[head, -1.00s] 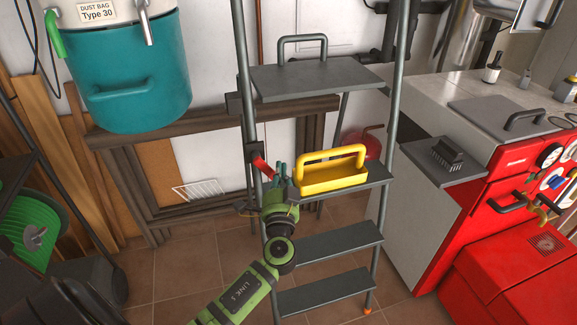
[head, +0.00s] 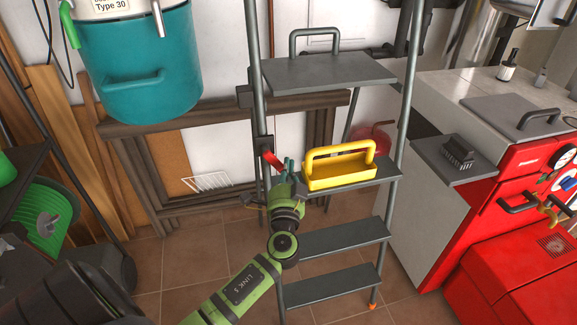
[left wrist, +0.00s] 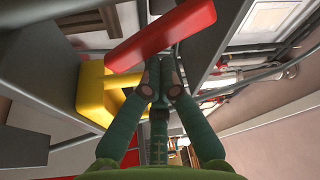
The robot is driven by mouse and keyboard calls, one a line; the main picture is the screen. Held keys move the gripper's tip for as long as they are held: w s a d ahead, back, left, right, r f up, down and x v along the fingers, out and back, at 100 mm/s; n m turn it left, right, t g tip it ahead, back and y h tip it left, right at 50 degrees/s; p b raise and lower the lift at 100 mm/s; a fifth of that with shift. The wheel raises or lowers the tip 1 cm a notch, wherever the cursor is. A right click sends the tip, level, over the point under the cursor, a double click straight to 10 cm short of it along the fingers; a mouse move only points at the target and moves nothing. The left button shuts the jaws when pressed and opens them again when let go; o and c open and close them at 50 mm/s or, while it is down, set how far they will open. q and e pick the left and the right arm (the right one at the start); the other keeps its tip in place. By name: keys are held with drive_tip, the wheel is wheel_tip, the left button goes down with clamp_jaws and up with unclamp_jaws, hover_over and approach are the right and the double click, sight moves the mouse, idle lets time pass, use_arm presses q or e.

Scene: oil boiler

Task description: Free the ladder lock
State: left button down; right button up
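The ladder lock is a red lever (head: 272,160) on the left upright of the grey ladder (head: 330,238), just above the step with the yellow tray. In the left wrist view the red lever (left wrist: 160,32) crosses slantwise just beyond my fingertips. My left gripper (head: 289,165) is right beside the lever, on its right in the head view. In the left wrist view its green fingers (left wrist: 161,66) are drawn together with nothing visible between them. Whether the tips touch the lever I cannot tell. My right gripper is out of view.
A yellow tool tray (head: 342,172) stands on the ladder step close to my left gripper, and its yellow side (left wrist: 92,92) shows in the wrist view. A teal dust bin (head: 140,75) hangs at upper left. The red boiler (head: 525,235) stands at right.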

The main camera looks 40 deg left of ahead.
use_arm(q)
drive_tip(key=shift+s+a+f+m, duration=0.1)
drive_tip(key=shift+m, duration=0.4)
drive_tip(key=shift+p, duration=0.35)
drive_tip(key=m+p, duration=0.1)
drive_tip(key=m, duration=0.1)
drive_tip(key=s+a+f+m+h, duration=0.1)
drive_tip(key=shift+s+f+m+g+p, duration=0.15)
drive_tip(key=shift+f+m+g+p, duration=0.15)
drive_tip(key=shift+m+g+p, duration=0.1)
drive_tip(key=shift+a, duration=0.1)
